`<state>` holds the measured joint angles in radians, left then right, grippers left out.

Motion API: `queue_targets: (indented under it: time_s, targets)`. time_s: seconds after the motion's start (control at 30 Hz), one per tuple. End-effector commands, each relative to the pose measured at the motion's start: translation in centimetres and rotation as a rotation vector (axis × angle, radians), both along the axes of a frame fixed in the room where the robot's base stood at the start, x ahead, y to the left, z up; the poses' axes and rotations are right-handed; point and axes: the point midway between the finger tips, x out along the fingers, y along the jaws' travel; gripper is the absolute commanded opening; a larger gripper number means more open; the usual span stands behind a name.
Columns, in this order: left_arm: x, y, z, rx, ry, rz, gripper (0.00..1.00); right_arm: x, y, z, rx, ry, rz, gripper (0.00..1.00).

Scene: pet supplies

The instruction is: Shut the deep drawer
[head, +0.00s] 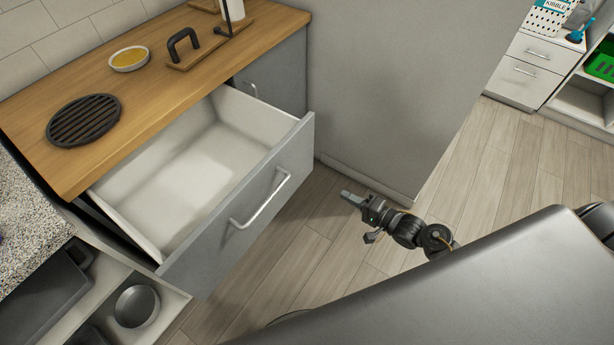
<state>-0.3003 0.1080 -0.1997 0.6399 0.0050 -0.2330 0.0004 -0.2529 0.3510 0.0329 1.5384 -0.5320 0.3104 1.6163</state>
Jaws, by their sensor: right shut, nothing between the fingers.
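The deep drawer (196,166) is pulled well out from under the wooden counter and looks empty, with white inner walls. Its grey front (236,227) carries a silver bar handle (262,199). My right gripper (346,194) is shut and empty, to the right of the drawer front and apart from it, above the floor. My left gripper is not in view.
The wooden counter (150,68) holds a black round grate (84,119), a small bowl with yellow contents (129,59) and a black-handled board (205,45). A pale wall panel (400,80) stands right of the cabinet. Bare floor (310,240) lies before the drawer.

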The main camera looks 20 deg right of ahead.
Motion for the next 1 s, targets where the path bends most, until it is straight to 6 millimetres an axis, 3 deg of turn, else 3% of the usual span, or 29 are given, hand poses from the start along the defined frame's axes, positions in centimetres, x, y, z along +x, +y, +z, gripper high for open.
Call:
queue_targets:
  time_s: [0.1, 0.2, 0.47, 1.0]
  targets:
    - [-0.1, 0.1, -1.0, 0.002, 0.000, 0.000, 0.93, 0.4, 0.6, 2.8, 0.111, -0.026, 0.050, 0.00]
    - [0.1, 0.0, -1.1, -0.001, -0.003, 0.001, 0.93, 0.4, 0.8, 4.0, 0.151, -0.031, 0.068, 0.00]
    - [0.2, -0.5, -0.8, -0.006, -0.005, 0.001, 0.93, 1.3, 1.5, 4.2, 0.159, -0.030, 0.069, 0.00]
    - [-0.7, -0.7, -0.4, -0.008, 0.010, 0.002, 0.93, 9.6, 7.4, 4.2, 0.157, -0.028, 0.068, 0.00]
